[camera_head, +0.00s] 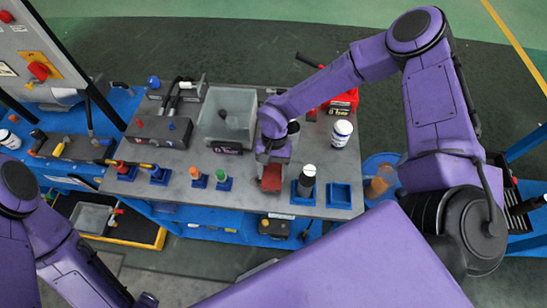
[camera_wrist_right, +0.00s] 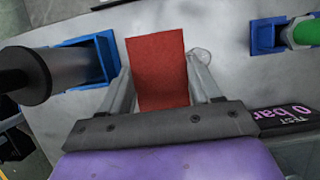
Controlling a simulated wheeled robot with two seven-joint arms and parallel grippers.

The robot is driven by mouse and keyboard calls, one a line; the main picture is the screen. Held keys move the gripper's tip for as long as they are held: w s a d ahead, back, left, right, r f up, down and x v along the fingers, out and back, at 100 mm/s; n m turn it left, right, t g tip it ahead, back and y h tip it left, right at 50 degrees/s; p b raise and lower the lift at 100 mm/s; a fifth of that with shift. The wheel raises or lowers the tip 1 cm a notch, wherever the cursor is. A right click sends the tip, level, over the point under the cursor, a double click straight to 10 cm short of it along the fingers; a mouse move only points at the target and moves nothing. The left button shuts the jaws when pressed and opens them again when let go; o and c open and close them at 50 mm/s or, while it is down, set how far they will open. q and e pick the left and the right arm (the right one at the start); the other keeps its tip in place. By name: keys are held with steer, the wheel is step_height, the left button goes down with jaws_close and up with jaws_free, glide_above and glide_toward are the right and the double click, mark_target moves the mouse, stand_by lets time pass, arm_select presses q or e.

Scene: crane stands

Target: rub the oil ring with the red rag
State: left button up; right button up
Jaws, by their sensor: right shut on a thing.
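The red rag (camera_head: 271,181) is a flat red block-like piece held in my right gripper (camera_head: 271,166), low over the front part of the grey bench top (camera_head: 240,200). In the right wrist view the rag (camera_wrist_right: 158,70) sits between the two fingers, which are shut on it, and sticks out past their tips. A faint round outline, likely the oil ring (camera_wrist_right: 203,55), shows on the bench right beside the right fingertip. Whether the rag touches the bench is unclear. My left arm shows at lower left, but its gripper is out of view.
A dark bottle (camera_head: 308,178) in a blue holder and an empty blue holder (camera_head: 339,196) stand right of the gripper. Orange and green-topped pieces (camera_head: 222,178) stand left. A clear bin (camera_head: 228,108) and white jar (camera_head: 341,133) are behind.

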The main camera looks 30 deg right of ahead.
mark_target(271, 178)
steer(key=shift+w+r+p, duration=0.1)
steer(key=shift+r+p, duration=0.5)
steer(key=shift+r, duration=0.3)
steer(key=shift+r+p, duration=0.6)
steer(key=shift+r, duration=0.2)
steer(key=shift+r+p, duration=0.35)
steer(key=shift+r, duration=0.75)
